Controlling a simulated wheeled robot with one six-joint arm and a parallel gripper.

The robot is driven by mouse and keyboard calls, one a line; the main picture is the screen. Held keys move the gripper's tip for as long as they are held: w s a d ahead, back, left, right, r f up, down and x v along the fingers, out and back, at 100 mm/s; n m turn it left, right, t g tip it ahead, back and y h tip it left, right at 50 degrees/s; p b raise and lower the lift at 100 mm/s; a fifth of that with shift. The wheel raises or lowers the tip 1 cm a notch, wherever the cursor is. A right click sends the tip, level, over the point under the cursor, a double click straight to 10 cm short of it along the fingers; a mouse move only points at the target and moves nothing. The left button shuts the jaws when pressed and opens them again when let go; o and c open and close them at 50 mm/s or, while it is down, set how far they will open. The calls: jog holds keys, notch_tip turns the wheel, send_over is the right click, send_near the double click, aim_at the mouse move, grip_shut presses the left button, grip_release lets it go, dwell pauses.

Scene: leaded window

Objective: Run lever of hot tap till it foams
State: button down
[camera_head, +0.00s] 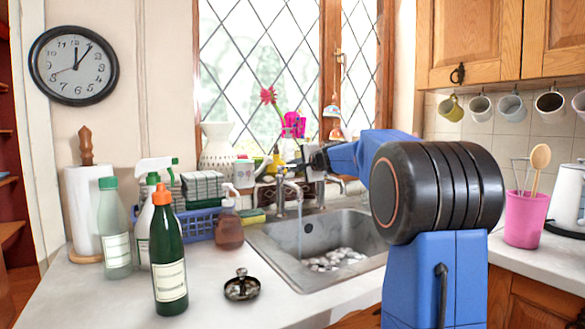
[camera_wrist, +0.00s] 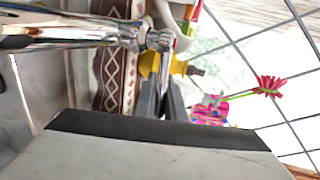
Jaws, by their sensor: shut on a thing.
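The chrome tap (camera_head: 283,186) stands at the back of the steel sink (camera_head: 262,244), its spout over the basin. A thin pale stream seems to fall from the spout. White clumps, perhaps foam (camera_head: 338,260), lie on the basin floor. My gripper (camera_head: 308,163) is at the tap's top right, beside the window sill. In the wrist view my gripper (camera_wrist: 163,88) has its dark fingers close together at the chrome tap lever (camera_wrist: 160,40), shut on it. The exact contact is partly hidden by the fingers. Which lever is hot cannot be told.
Several bottles, including a green one (camera_head: 168,262), a paper towel roll (camera_head: 84,205) and a blue basket (camera_head: 198,224) crowd the left counter. A drain strainer (camera_head: 242,286) lies in front. A pink utensil pot (camera_head: 526,220) stands right. A pink flower (camera_wrist: 268,86) is near my gripper.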

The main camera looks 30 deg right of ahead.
jog(key=shift+s+d+f+m+h, duration=0.1)
jog(key=shift+s+m+h, duration=0.25)
jog(key=shift+m+h, duration=0.35)
jog(key=shift+s+m+h, duration=0.3)
jog(key=shift+m+h, duration=0.2)
jog(key=shift+h, duration=0.4)
jog(key=c, duration=1.8)
grip_release()
jog(key=v, duration=1.7)
jog(key=shift+s, duration=0.15)
